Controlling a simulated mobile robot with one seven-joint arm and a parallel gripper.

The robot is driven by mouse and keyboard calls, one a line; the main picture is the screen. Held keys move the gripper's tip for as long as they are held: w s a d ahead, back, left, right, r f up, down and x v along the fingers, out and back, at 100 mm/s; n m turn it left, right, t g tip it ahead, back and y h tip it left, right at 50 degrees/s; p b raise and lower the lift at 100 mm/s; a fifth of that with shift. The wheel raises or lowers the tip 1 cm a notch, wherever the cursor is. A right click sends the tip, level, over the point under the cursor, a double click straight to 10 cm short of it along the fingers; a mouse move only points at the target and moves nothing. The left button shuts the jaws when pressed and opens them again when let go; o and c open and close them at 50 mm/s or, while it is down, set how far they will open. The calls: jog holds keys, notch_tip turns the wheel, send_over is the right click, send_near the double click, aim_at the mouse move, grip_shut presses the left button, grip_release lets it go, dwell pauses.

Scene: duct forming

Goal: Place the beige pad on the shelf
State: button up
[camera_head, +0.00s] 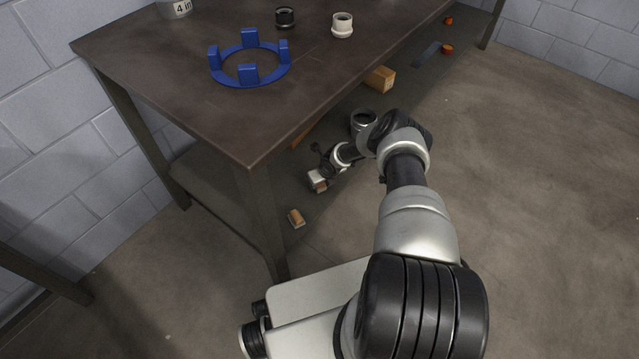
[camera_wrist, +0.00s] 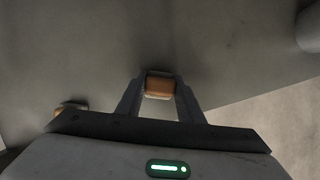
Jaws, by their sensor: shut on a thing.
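The beige pad (camera_wrist: 159,86) shows in the wrist view as a small orange-brown block with pale edges, between my two fingertips. My gripper (camera_head: 317,184) is shut on it, low beside the table's lower shelf (camera_head: 218,190). In the head view the held pad is mostly hidden by my gripper. The grey shelf surface fills most of the wrist view behind the pad. I cannot tell whether the pad touches it.
A similar small brown-and-pale block (camera_head: 297,218) lies on the shelf near its front corner. A grey ring (camera_head: 363,121) and a wooden block (camera_head: 380,78) are further back. The tabletop holds a blue pronged ring (camera_head: 249,75) and a white fitting (camera_head: 342,25). Floor at right is open.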

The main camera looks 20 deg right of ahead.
jog(key=shift+f, duration=0.15)
jog(key=o, duration=1)
jog(key=shift+o, duration=0.2)
jog(key=shift+r, duration=0.3)
jog(key=p+v, duration=1.1)
jog(key=p, duration=0.4)
jog(key=shift+s+r, duration=0.15)
jog(key=shift+r, duration=0.25)
